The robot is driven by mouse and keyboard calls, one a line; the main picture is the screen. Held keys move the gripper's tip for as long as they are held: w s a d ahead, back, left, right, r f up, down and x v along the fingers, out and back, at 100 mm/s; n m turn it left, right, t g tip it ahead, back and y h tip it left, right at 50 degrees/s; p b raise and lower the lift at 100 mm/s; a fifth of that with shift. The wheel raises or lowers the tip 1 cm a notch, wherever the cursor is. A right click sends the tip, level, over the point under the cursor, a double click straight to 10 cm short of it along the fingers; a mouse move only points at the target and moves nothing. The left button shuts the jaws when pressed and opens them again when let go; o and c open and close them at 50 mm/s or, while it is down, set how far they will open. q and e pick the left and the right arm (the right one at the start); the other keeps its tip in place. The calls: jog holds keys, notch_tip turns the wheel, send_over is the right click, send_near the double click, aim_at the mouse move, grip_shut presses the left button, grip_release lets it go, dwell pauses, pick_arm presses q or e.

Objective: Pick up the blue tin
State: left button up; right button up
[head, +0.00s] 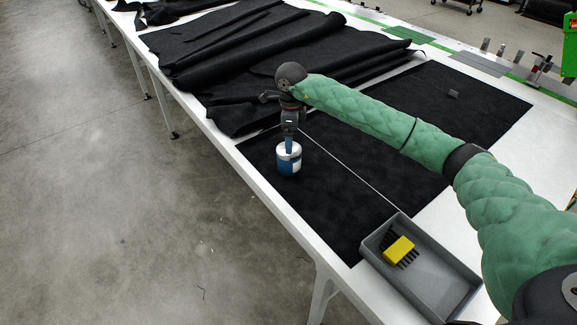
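The blue tin (289,165), with a white upper part, stands upright on the black fabric near the table's left edge. My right gripper (289,147) reaches in from the right and points down at the tin from above. Its fingertips overlap the tin's top in this view. I cannot tell whether they touch the tin or how far apart they are. Part of the tin's top is hidden behind the fingers. My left gripper is not in view.
A grey tray (378,258) holding a yellow-and-black brush (399,250) sits at the near end of the table (505,190). Crumpled black fabric (235,60) is heaped beyond the tin. Clamps (540,66) line the far right edge. Flat fabric around the tin is clear.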

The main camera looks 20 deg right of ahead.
aim_at(290, 156)
jog(key=shift+s+f+b, duration=0.2)
jog(key=shift+f+b, duration=0.35)
jog(key=shift+f, duration=0.3)
jog(key=shift+s+f, duration=0.1)
jog(key=shift+f+p, duration=0.75)
jog(key=shift+f, duration=0.45)
jog(key=f+p, duration=0.2)
jog(key=f, duration=0.1)
jog(key=f+p, duration=0.1)
jog(key=p, duration=0.1)
jog(key=shift+w+a+f, duration=0.2)
jog(key=shift+w+f, duration=0.1)
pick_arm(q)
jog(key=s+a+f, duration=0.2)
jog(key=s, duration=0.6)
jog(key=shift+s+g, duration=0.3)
pick_arm(e)
jog(key=shift+f, duration=0.35)
jog(key=c, duration=1.3)
jog(key=shift+c, duration=0.2)
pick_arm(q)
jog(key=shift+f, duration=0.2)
pick_arm(e)
jog(key=shift+r, duration=0.15)
